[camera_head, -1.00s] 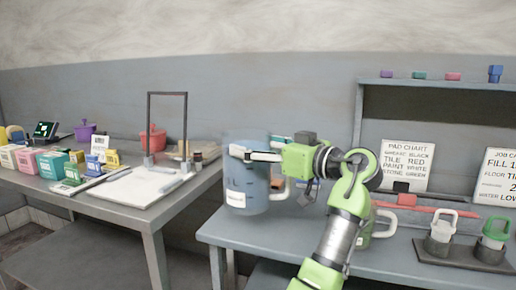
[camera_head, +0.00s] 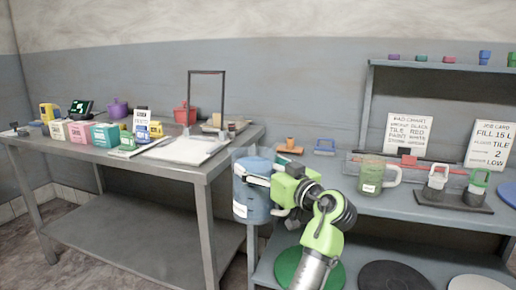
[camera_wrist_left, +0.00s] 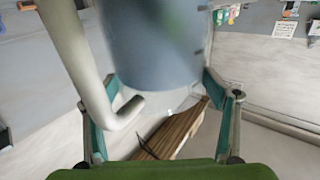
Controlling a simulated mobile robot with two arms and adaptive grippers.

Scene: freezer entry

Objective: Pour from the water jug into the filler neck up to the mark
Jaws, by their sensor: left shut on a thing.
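My left gripper (camera_head: 258,181) is shut on a blue, see-through water jug (camera_head: 252,203) with a white label. The jug looks upright and hangs in front of the gap between the two benches. In the left wrist view the jug (camera_wrist_left: 155,45) fills the top middle between the teal fingers, with its pale handle (camera_wrist_left: 72,45) on the left. The water level and fill mark cannot be read. I cannot make out a filler neck. My right gripper is not in view.
The right bench (camera_head: 440,207) bears an olive green jug (camera_head: 378,176), an orange fitting (camera_head: 290,147) and two small caddies. A job card (camera_head: 490,145) reads "FILL 15 L". The left bench (camera_head: 185,168) bears several coloured boxes. Round pads (camera_head: 395,276) lie low beneath the right bench.

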